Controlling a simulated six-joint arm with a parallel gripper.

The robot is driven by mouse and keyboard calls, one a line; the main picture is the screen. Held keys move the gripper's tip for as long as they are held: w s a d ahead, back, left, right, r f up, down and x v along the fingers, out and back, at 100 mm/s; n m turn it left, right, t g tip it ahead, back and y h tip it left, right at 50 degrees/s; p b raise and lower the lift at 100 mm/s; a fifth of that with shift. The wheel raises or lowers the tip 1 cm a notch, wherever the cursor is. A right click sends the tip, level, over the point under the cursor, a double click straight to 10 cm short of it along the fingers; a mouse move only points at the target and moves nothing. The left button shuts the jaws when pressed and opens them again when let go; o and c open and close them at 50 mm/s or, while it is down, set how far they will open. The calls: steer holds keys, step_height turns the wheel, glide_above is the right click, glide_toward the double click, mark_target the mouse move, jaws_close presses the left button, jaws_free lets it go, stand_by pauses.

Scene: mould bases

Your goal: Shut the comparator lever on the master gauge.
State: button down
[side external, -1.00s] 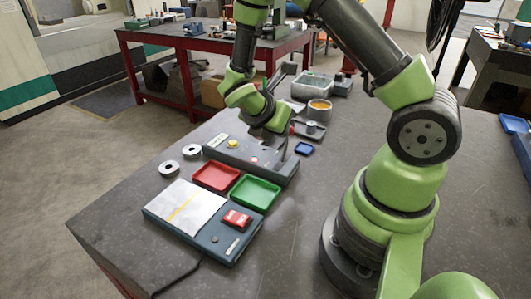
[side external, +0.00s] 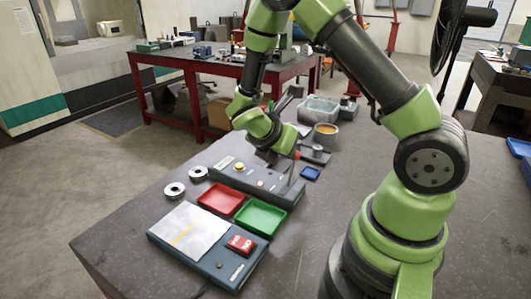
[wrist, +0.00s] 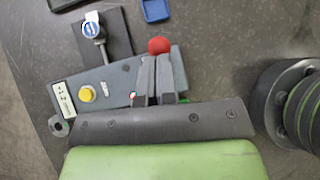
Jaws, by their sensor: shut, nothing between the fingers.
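The comparator (side external: 250,183) is a long blue-grey box with a yellow button, and it also shows in the wrist view (wrist: 120,78). Its lever (side external: 293,172) stands up at the right end with a red ball knob (side external: 298,153). In the wrist view the red knob (wrist: 159,45) lies just beyond my fingertips. My gripper (side external: 268,158) is shut and empty, over the comparator to the left of the lever in the side view. Its fingers (wrist: 157,60) partly hide the comparator and the lever's shaft in the wrist view. I cannot tell whether they touch the lever. I cannot make out the master gauge for certain.
A red tray (side external: 221,199) and a green tray (side external: 260,218) lie in front of the comparator. Two metal rings (side external: 175,190) lie at left. A dark plate with a post (wrist: 122,32) and a small blue tray (side external: 310,174) are close by.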

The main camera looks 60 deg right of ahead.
steer(key=v, duration=1.3)
steer(key=shift+s+d+r, duration=0.1)
steer(key=s+a+r+m+t+y, duration=0.6)
steer(key=s+r+m+t+y, duration=0.3)
steer(key=m, duration=1.2)
steer(key=s+r+y, duration=0.1)
steer(key=s, duration=0.2)
steer(key=shift+a+r+y, duration=0.2)
steer(key=shift+a+y, duration=0.05)
steer(key=shift+y, duration=0.05)
